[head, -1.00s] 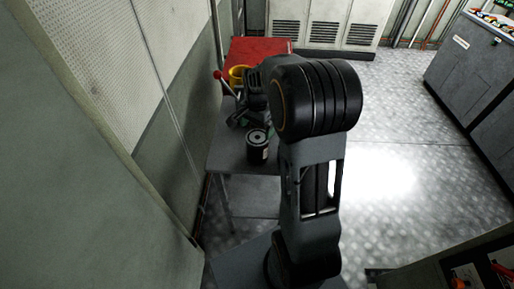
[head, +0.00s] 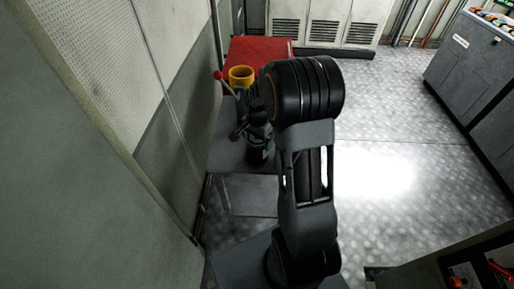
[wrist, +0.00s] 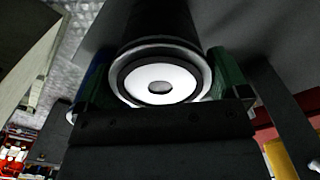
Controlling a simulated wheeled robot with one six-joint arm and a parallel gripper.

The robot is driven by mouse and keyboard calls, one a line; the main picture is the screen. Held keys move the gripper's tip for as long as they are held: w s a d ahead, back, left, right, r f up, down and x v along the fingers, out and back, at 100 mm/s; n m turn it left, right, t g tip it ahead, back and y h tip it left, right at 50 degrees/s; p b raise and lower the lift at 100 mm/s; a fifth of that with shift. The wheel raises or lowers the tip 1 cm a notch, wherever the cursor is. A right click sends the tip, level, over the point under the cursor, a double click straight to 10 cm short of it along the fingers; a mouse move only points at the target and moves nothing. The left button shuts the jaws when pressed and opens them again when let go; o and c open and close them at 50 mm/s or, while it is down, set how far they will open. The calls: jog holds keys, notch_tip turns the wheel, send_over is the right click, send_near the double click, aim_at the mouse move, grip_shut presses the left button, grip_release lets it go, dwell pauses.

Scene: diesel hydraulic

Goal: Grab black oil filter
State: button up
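The black oil filter (head: 257,156) stands on the grey table, mostly hidden behind my gripper (head: 258,138) in the head view. In the wrist view the filter (wrist: 160,85) shows a pale round end with a dark centre hole and a dark rim. It sits between the two green finger pads of my gripper (wrist: 160,88), one on each side. The fingers are spread about as wide as the filter; I see no clear sign of a firm grip.
The grey table (head: 226,153) stands along the wall at left. Behind the filter are a red-knobbed lever (head: 218,75), a yellow cup-shaped part (head: 241,76) and a red box (head: 262,49). The floor to the right is open.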

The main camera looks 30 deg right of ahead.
jog(key=shift+w, duration=0.1)
jog(key=c, duration=1.4)
jog(key=shift+r, duration=0.1)
jog(key=shift+c, duration=0.2)
